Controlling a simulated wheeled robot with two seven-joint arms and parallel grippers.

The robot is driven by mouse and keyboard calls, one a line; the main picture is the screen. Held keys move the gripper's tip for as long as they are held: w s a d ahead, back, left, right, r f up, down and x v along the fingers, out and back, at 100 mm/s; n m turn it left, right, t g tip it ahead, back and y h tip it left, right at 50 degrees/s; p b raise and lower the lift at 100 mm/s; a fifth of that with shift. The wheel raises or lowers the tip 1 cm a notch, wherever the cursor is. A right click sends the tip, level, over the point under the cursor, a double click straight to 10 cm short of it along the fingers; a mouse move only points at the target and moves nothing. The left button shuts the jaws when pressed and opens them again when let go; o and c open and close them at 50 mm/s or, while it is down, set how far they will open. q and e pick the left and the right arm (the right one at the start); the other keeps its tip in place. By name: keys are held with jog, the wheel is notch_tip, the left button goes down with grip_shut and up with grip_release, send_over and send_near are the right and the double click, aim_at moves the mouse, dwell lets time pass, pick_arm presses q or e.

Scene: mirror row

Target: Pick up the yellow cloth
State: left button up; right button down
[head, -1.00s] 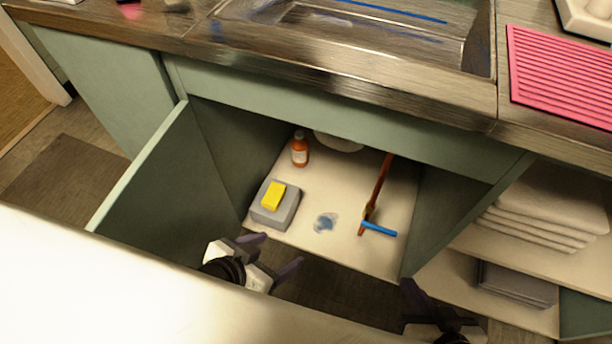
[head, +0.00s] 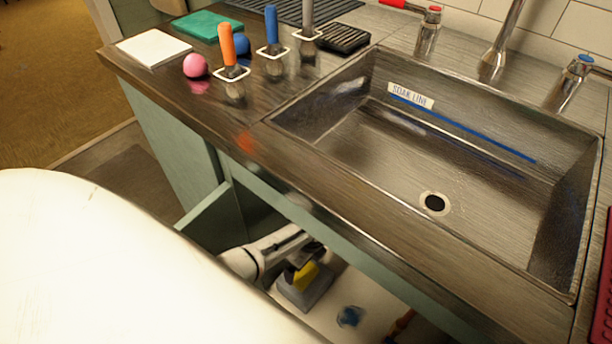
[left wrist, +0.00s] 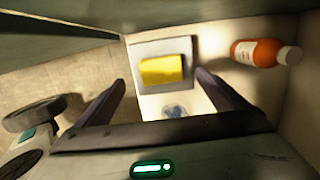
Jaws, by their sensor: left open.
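The yellow cloth (head: 306,276) is a small folded block lying on a grey box (head: 318,294) inside the open cabinet under the sink. In the left wrist view the cloth (left wrist: 162,70) lies on the grey box (left wrist: 149,48), between my finger lines. My left gripper (head: 303,258) reaches into the cabinet just above the cloth and hides part of it in the head view. In the left wrist view the left gripper (left wrist: 160,80) is open, with its fingers on either side of the cloth and nothing held. My right gripper is out of view.
A blue patch (head: 350,316) lies on the cabinet floor. The open cabinet door (head: 205,215) and the counter edge with the sink (head: 400,160) border the opening. Brushes and a pink ball (head: 195,66) are on the counter.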

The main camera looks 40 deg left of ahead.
aim_at(304, 273)
pick_arm(q)
notch_tip(304, 273, down, 2)
jog(key=shift+a+b, duration=0.1)
jog(key=shift+b, duration=0.25)
jog(key=shift+f, duration=0.4)
notch_tip(304, 273, down, 4)
jog(key=b, duration=0.3)
jog(key=shift+r, duration=0.15)
jog(key=shift+w+f+b, duration=0.1)
jog(key=shift+f+b, duration=0.25)
jog(key=shift+b, duration=0.1)
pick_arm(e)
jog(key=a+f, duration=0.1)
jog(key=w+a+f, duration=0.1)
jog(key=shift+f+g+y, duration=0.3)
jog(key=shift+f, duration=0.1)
pick_arm(q)
jog(key=shift+r, duration=0.1)
jog(key=c, duration=1.1)
